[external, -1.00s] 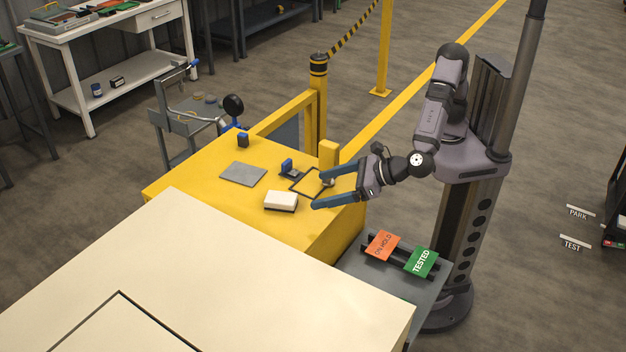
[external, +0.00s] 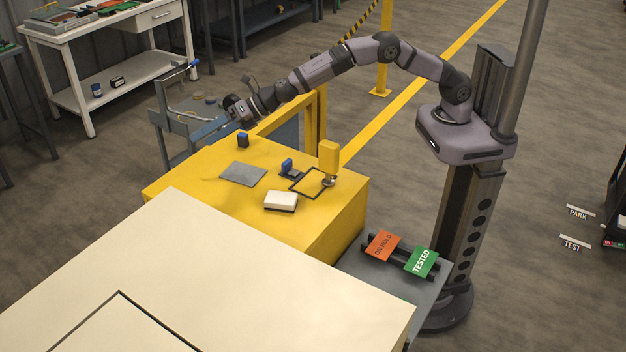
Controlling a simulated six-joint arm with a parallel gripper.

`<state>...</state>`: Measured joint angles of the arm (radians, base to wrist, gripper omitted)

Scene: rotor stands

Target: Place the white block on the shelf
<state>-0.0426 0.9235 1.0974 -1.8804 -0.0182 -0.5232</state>
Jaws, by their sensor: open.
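The white block (external: 281,200) has a dark underside and sits on the yellow table (external: 200,205), near its front edge. My gripper (external: 238,108) is away from it, up and to the left, at the right side of the grey cart (external: 185,122). My gripper is open, with its fingers mostly hidden from this angle. I cannot tell whether it touches anything there. Shelf-like surfaces in view are the lower shelf of the white workbench (external: 120,88), the cart and a grey side shelf (external: 420,290).
A large cream surface (external: 200,270) fills the foreground.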

